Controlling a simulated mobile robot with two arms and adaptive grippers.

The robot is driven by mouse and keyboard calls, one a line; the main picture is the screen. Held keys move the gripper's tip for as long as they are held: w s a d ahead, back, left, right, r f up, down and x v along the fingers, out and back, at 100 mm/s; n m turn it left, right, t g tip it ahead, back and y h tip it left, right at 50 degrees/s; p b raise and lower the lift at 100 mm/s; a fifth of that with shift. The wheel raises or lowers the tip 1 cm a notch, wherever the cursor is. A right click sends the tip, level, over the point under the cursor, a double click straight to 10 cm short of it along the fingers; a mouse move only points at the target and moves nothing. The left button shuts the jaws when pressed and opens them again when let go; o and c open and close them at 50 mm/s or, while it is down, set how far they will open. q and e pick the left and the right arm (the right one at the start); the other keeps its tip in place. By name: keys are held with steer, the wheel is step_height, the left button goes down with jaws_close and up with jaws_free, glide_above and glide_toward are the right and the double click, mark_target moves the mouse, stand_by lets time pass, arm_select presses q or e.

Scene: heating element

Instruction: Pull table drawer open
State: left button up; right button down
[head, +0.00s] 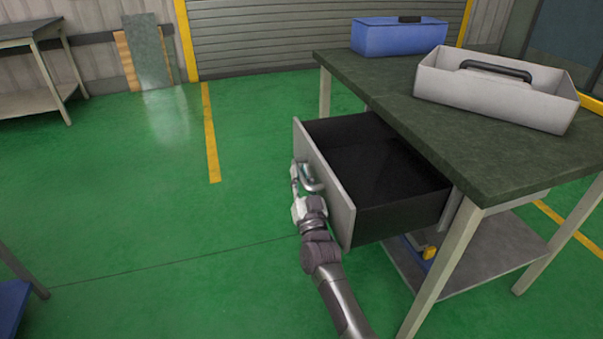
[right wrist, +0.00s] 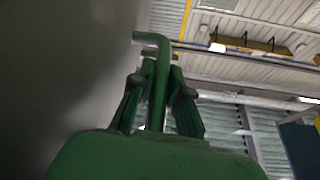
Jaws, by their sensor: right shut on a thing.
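The table (head: 385,85) has a dark green top and stands at the right in the head view. Its drawer (head: 324,183) is pulled well out to the left, and its dark inside looks empty. The drawer handle (head: 311,178) is a metal bar on the light grey front. My right gripper (head: 298,180) is at the front of the drawer, shut on the handle. In the right wrist view the bent handle bar (right wrist: 152,40) passes between the two fingers of the gripper (right wrist: 160,95), beside the grey drawer front (right wrist: 60,70). My left gripper is not in view.
A blue tote (head: 385,40) and a light grey tote (head: 490,95) with a dark handle stand on the tabletop. A lower shelf (head: 480,260) lies under the table. The green floor left of the drawer is clear. A workbench (head: 30,35) stands at the far left.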

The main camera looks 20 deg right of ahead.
stand_by(0.3)
steer(key=c, duration=1.1)
jaws_free()
steer(key=shift+c, duration=0.2)
steer(key=v, duration=1.2)
